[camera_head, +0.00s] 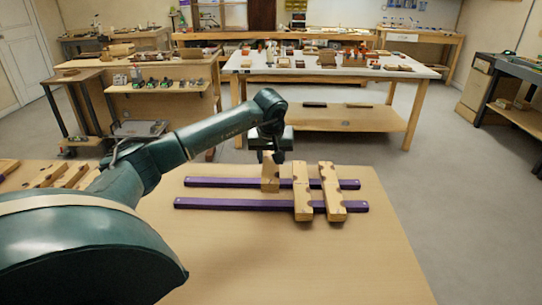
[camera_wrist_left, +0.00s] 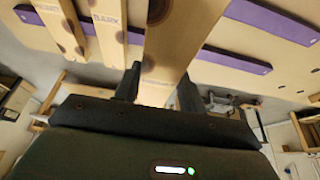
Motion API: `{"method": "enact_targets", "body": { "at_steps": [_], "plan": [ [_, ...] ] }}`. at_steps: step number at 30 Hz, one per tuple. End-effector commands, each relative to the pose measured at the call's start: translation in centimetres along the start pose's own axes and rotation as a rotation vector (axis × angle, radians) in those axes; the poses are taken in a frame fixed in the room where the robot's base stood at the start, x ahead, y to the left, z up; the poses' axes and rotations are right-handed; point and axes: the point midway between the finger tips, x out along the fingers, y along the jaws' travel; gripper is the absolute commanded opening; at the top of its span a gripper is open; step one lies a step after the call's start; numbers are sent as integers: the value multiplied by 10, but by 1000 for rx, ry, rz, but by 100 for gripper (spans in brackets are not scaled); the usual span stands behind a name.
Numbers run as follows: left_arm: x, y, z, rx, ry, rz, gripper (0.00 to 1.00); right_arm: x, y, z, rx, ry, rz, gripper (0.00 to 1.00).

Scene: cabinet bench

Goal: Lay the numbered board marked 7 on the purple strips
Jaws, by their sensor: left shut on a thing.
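My left gripper (camera_head: 272,157) is shut on a light wooden board (camera_head: 270,177), which hangs tilted at the far purple strip (camera_head: 225,182). I cannot tell whether it touches the strip, and no number is readable on it. In the left wrist view the board (camera_wrist_left: 182,38) runs between the fingers (camera_wrist_left: 158,90). The near purple strip (camera_head: 235,204) shows bare below the held board. Two other boards, one (camera_head: 302,192) next to the held one and one (camera_head: 332,192) further right, lie across both strips. My right gripper is not in view.
Several more wooden boards (camera_head: 45,175) lie at the table's left, partly behind my left arm. The wooden table (camera_head: 300,265) is clear in front of and right of the strips. A white-topped bench (camera_head: 330,70) with small items stands beyond.

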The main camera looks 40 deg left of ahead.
Motion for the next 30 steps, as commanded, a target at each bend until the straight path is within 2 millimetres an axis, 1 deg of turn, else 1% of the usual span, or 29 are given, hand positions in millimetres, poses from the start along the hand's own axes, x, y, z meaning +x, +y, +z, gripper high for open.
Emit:
{"method": "enact_targets", "body": {
  "at_steps": [5, 15, 18, 22, 30],
  "plan": [
    [14, 0, 7, 1, 0, 0, 14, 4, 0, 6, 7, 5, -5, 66],
    [49, 0, 24, 1, 0, 3, 14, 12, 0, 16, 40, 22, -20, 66],
    [56, 0, 28, 1, 0, 4, 14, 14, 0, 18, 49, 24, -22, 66],
    [60, 0, 30, 1, 1, 6, 14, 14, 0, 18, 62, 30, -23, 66],
    [61, 0, 30, 1, 1, 6, 14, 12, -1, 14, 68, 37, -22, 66]
  ]
}}
